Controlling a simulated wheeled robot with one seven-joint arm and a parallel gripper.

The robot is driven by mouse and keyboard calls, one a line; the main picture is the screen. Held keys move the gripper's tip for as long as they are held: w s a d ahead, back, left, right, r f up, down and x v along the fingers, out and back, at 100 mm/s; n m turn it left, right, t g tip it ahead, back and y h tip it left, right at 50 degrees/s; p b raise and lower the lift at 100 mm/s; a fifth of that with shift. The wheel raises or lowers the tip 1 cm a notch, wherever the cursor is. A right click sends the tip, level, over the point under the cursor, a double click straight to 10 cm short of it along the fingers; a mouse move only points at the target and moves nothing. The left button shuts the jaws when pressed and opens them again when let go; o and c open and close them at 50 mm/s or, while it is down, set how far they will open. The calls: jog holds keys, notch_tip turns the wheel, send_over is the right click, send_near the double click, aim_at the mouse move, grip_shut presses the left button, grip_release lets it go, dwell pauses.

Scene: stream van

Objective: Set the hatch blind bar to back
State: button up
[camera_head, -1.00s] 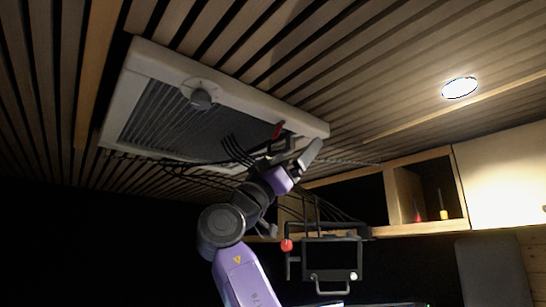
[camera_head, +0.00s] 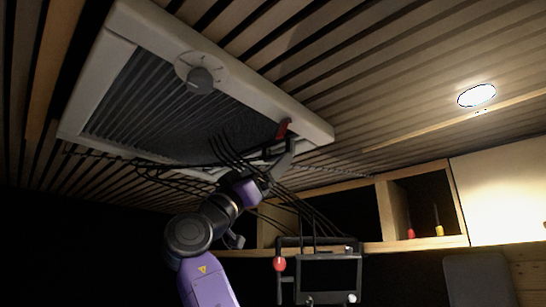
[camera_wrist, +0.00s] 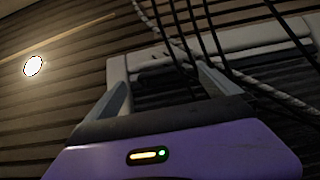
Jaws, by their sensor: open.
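The ceiling hatch has a white frame (camera_head: 290,105) with a grey pleated blind (camera_head: 165,105) across much of its opening. A small red tab (camera_head: 283,128) shows at the right part of the opening. I cannot make out the blind bar clearly; cables and my arm cover that area. My gripper (camera_head: 283,155) is raised under the right end of the hatch, close to the red tab; contact cannot be told. In the wrist view my gripper (camera_wrist: 167,88) is open, its two fingers apart, with nothing seen held and the hatch frame (camera_wrist: 240,35) beyond.
Several dark cables (camera_head: 290,195) hang across below the hatch and cross the wrist view. A black monitor (camera_head: 330,275) hangs at lower centre. A wooden shelf (camera_head: 385,210) stands right. A ceiling lamp (camera_head: 477,95) is lit.

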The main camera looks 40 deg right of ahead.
aim_at(274, 159)
jog(key=p+x, duration=0.1)
jog(key=x, duration=0.4)
jog(key=shift+d+r+p, duration=0.25)
jog(key=shift+p, duration=0.15)
jog(key=shift+c, duration=0.2)
